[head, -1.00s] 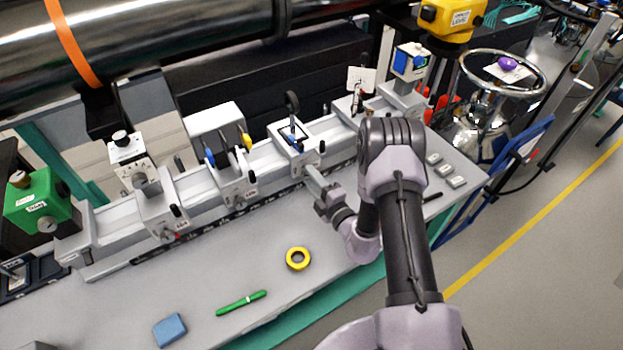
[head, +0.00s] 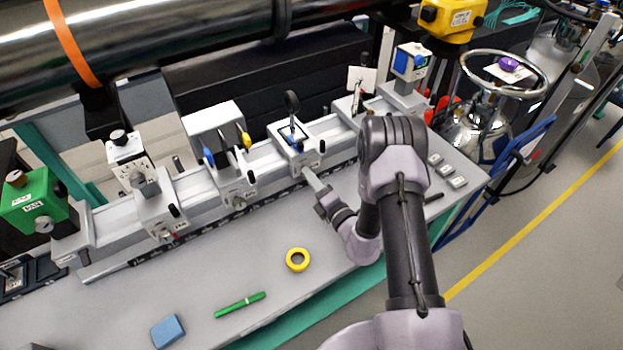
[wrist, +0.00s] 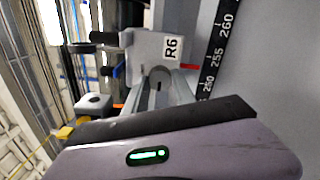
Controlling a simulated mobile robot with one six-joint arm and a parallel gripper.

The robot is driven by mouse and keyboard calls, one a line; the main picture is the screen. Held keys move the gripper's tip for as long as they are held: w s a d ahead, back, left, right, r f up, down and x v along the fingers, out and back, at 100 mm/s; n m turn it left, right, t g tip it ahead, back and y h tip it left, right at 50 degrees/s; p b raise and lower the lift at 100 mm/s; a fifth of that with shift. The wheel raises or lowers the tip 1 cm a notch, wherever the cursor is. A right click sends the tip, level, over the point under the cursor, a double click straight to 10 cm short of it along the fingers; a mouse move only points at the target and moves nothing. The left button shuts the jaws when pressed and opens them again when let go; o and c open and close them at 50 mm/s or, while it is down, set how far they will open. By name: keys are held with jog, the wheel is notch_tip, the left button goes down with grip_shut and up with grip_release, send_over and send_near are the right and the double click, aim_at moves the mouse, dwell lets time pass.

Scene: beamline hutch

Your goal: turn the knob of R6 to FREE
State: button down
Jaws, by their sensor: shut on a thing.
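The R6 carrier (head: 293,155) is a pale grey block on the rail, with a lens post on top. Its R6 label (wrist: 172,48) reads sideways in the wrist view. The round grey knob (wrist: 160,74) sits on the carrier's face below the label, and a small red mark (wrist: 188,66) shows beside it. My gripper (head: 306,171) reaches the front of R6 from the right and is shut on the knob. In the wrist view the grey fingers (wrist: 158,92) run up to the knob and partly cover it. I cannot read the FREE marking or the knob's setting.
Other carriers stand along the rail to the left, the nearest with blue and yellow parts (head: 236,183). A black scale strip (wrist: 218,50) runs along the rail. Yellow tape (head: 298,260), a green pen (head: 240,304) and a blue block (head: 168,331) lie on the bench in front.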

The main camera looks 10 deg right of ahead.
dwell(0.3)
jog(key=c, duration=1)
grip_release()
jog(key=shift+c, duration=0.2)
jog(key=p+v, duration=0.1)
jog(key=v, duration=1.6)
jog(key=shift+s, duration=0.2)
